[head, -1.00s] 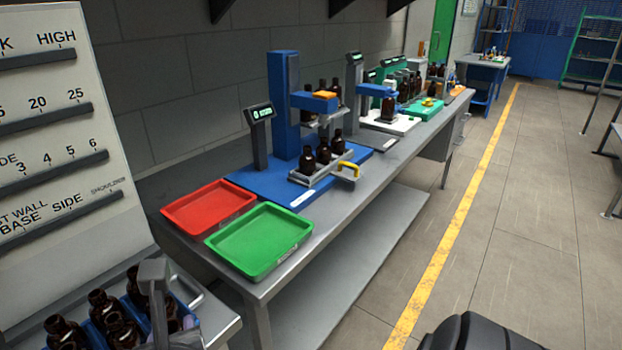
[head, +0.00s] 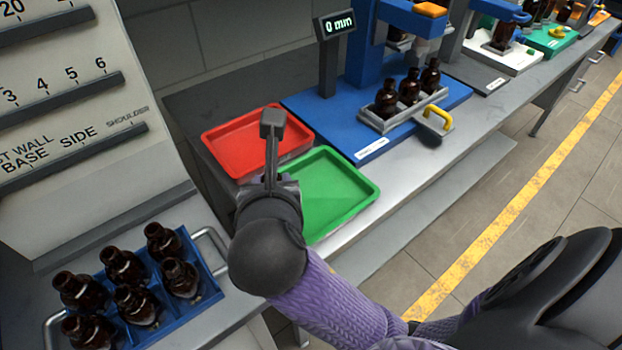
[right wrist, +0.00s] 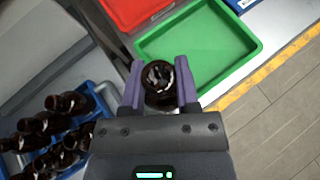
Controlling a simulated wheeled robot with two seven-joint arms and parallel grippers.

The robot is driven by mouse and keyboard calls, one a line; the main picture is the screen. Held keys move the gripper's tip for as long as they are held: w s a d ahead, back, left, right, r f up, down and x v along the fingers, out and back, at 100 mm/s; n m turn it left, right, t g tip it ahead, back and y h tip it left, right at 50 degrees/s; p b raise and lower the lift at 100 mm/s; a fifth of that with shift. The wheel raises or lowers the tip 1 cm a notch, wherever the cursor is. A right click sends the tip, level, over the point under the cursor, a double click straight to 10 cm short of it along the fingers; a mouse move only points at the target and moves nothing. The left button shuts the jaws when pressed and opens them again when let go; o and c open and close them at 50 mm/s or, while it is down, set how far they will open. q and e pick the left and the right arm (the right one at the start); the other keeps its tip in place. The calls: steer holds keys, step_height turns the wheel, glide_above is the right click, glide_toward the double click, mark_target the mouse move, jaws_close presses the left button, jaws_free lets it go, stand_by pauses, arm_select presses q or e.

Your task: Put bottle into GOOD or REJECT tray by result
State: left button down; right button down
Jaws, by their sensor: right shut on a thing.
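My right gripper (right wrist: 159,70) is shut on a brown bottle (right wrist: 158,88), seen from above between the purple fingers in the right wrist view. In that view the bottle overlaps the near edge of the green tray (right wrist: 157,47); its height above the table cannot be told. In the head view my right wrist (head: 268,210) hides the fingers and bottle. The green tray (head: 335,190) and the red tray (head: 225,142) behind it on the left look empty where visible. My left gripper is not in view.
A blue crate (head: 200,262) with several brown bottles stands on the near-left surface. A sloped label board (head: 60,110) is at left.

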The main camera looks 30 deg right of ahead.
steer(key=w+d+r+n+y+p, duration=0.1)
steer(key=w+d+p, duration=0.2)
steer(key=d+p, duration=0.2)
steer(key=w+d+n+y+p, duration=0.1)
steer(key=w+d+p, duration=0.2)
steer(key=d+p, duration=0.3)
steer(key=shift+t, duration=0.4)
step_height(320, 180, down, 10)
steer(key=b, duration=0.4)
steer(key=shift+a+b, duration=0.1)
steer(key=shift+b, duration=0.3)
steer(key=shift+w+f, duration=0.1)
steer(key=shift+f, duration=0.05)
steer(key=shift+c, duration=2)
jaws_free()
steer(key=shift+o, duration=0.3)
